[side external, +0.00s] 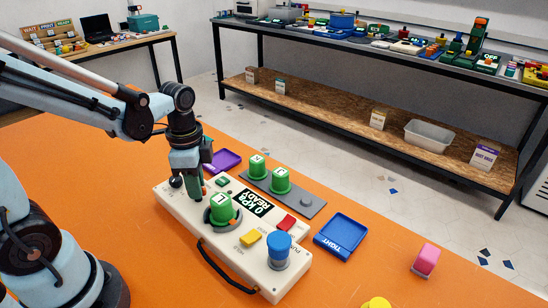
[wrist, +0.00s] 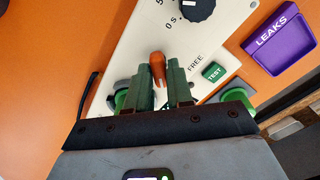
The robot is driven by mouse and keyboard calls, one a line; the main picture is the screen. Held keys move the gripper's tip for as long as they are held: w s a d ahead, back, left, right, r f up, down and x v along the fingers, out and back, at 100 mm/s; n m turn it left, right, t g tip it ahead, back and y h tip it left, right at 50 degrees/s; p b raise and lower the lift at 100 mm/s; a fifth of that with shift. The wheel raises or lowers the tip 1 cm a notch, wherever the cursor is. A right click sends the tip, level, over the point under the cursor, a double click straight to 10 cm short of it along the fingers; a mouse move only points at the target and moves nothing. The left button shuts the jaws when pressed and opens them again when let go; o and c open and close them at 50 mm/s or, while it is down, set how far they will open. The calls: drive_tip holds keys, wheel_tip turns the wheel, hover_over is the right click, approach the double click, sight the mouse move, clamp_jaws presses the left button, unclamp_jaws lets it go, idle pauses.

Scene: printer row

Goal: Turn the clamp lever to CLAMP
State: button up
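The clamp lever (wrist: 157,65) is orange and stands on the white leak tester (wrist: 140,42). In the wrist view its end shows between the two green fingertips of my gripper (wrist: 163,80), with the word FREE beside it. The fingers lie close along its sides with a narrow gap between them; I cannot tell whether they press on it. In the side external view my gripper (side external: 197,190) points down at the far left part of the tester (side external: 178,205). The fingers mostly hide the lever there. The CLAMP marking is not readable.
A green-capped part (side external: 221,208) sits in a round grey seat beside my gripper. A black dial (wrist: 197,8), a green TEST button (wrist: 214,72), a blue knob (side external: 278,246) and a display are on the tester. A purple LEAKS tray (wrist: 280,42) and a blue TIGHT tray (side external: 341,236) lie nearby.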

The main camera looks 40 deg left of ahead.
drive_tip(key=o, duration=0.3)
drive_tip(key=shift+r, duration=6.05)
drive_tip(key=d+f+n+t, duration=0.1)
drive_tip(key=n+t, duration=0.1)
drive_tip(key=n, duration=0.1)
drive_tip(key=d+f+n+t, duration=0.1)
drive_tip(key=f+n+t, duration=0.1)
drive_tip(key=n, duration=0.1)
drive_tip(key=d+f+n+t, duration=0.1)
drive_tip(key=n+t, duration=0.2)
drive_tip(key=shift+d+f, duration=0.3)
drive_tip(key=shift+d, duration=0.05)
